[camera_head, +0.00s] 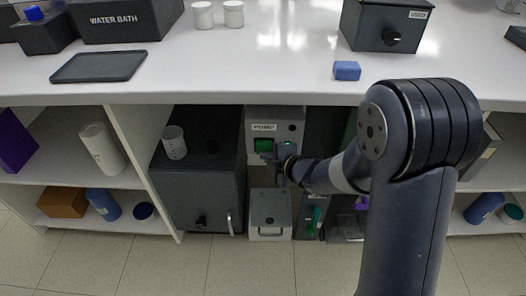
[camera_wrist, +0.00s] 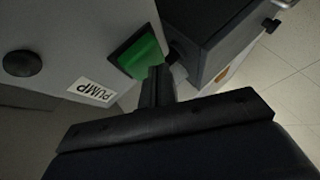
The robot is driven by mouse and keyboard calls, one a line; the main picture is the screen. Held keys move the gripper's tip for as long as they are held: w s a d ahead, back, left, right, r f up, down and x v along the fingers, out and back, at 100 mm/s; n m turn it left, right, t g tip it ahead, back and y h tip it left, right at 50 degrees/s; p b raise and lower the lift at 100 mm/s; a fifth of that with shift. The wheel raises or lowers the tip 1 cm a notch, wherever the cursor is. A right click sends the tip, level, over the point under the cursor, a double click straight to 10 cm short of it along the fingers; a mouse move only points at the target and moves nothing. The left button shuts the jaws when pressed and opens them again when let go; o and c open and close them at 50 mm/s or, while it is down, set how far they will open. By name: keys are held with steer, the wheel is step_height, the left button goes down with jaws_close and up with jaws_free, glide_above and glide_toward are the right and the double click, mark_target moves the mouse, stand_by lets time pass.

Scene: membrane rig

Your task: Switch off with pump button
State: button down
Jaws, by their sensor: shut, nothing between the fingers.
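The pump box (camera_head: 287,118) is a grey unit under the bench, with a label reading PUMP in the wrist view (camera_wrist: 92,92). A green pump button (camera_head: 264,146) sits on its front below the label; in the wrist view it is a green rectangle (camera_wrist: 139,56) in a dark frame. A round black knob (camera_wrist: 22,63) is on the same face. My gripper (camera_head: 268,158) is shut and empty, with its fingertips (camera_wrist: 158,72) at the lower edge of the button. I cannot tell whether they touch it. The fingers hide part of the button's edge.
A dark cabinet (camera_head: 197,185) with a beaker (camera_head: 174,142) on top stands left of the pump box. A grey box (camera_head: 270,209) stands below it. The white bench top (camera_head: 230,65) overhangs the shelf. The floor in front is clear.

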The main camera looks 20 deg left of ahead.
steer(key=s+d+b, duration=0.1)
steer(key=s+b, duration=0.1)
steer(key=s, duration=0.4)
steer(key=shift+d, duration=0.2)
stand_by(0.4)
